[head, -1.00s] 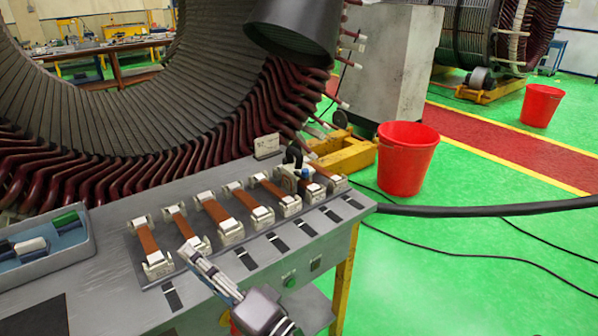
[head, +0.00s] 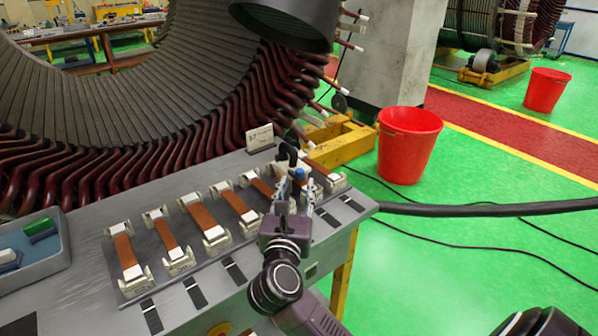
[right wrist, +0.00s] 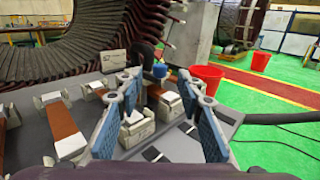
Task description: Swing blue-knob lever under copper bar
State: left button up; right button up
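The blue-knob lever (head: 299,173) is near the right end of the row of copper bars, by a dark upright piece. The blue knob also shows in the right wrist view (right wrist: 160,71), between and beyond my fingers. The nearest copper bar (right wrist: 158,93) there lies between cream end blocks. I cannot tell whether the lever's arm is under it. My right gripper (head: 290,200) is above the right part of the row and hides part of it. In the right wrist view my right gripper (right wrist: 163,110) is open and empty, its blue-padded fingers spread. My left gripper is not in view.
Several more copper bars (head: 165,235) lie to the left on the grey bench (head: 85,285). A blue-grey bin (head: 45,268) stands at the left. The big stator (head: 120,100) rises behind, with a small sign (head: 259,136) before it. A red bucket (head: 407,150) stands on the floor.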

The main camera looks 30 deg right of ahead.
aim_at(299, 173)
jog(key=x, duration=0.5)
jog(key=shift+w+d+p, duration=0.2)
jog(key=shift+p, duration=0.2)
grip_shut()
